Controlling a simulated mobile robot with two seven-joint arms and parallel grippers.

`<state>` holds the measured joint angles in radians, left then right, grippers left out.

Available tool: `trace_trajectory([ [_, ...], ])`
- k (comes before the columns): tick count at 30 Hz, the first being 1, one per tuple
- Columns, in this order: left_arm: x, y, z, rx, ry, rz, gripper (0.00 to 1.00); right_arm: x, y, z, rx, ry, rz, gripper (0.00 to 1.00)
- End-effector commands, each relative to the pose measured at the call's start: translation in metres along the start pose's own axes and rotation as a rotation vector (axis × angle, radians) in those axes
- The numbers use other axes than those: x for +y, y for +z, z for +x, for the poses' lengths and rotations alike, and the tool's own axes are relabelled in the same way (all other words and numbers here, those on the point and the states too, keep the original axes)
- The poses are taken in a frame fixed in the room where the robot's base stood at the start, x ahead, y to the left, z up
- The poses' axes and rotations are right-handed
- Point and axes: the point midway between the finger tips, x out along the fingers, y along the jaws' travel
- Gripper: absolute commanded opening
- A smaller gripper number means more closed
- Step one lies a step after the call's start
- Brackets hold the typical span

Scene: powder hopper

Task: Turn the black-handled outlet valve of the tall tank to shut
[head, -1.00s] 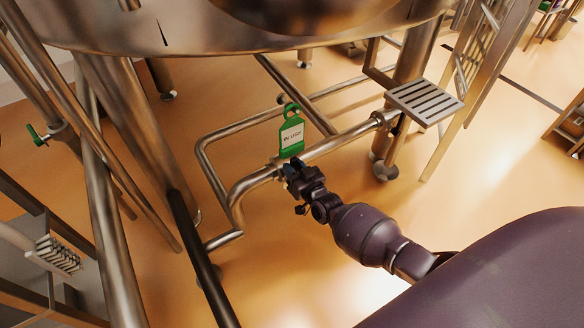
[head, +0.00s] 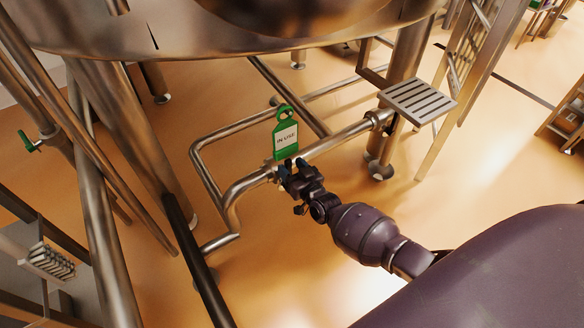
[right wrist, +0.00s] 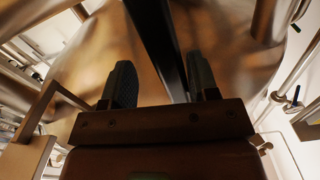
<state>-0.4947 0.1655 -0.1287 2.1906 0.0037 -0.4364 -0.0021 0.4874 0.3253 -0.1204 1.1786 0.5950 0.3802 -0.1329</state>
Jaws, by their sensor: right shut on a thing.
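The tall tank (head: 180,32) fills the top of the head view; only its lower part shows. A steel outlet pipe (head: 345,134) runs below it. My right gripper (head: 288,165) is at this pipe, just below a green tag reading "IN USE" (head: 286,138). In the right wrist view a long black handle (right wrist: 160,40) runs between my two fingers (right wrist: 160,85), close to the right finger. The gripper is shut on this handle. In the head view the gripper hides the handle and the valve body. My left gripper is out of view.
A slotted step (head: 418,101) is fixed near a tank leg at the right. A green-handled valve (head: 30,142) is at far left. A dark bar (head: 198,258) slants up at lower left. The orange floor (head: 300,270) below the pipe is clear.

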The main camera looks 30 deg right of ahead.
Motion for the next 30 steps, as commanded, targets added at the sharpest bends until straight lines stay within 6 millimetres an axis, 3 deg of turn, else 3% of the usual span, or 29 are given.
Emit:
trace_trajectory([
  [9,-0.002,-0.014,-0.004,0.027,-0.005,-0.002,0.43,0.004,-0.003,-0.043,0.000,0.005,-0.001,0.49],
  [18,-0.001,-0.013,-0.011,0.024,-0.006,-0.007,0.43,0.002,-0.001,-0.090,-0.002,0.003,-0.001,0.49],
  [30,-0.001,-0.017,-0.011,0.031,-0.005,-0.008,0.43,0.001,0.001,-0.107,-0.004,0.002,0.001,0.49],
])
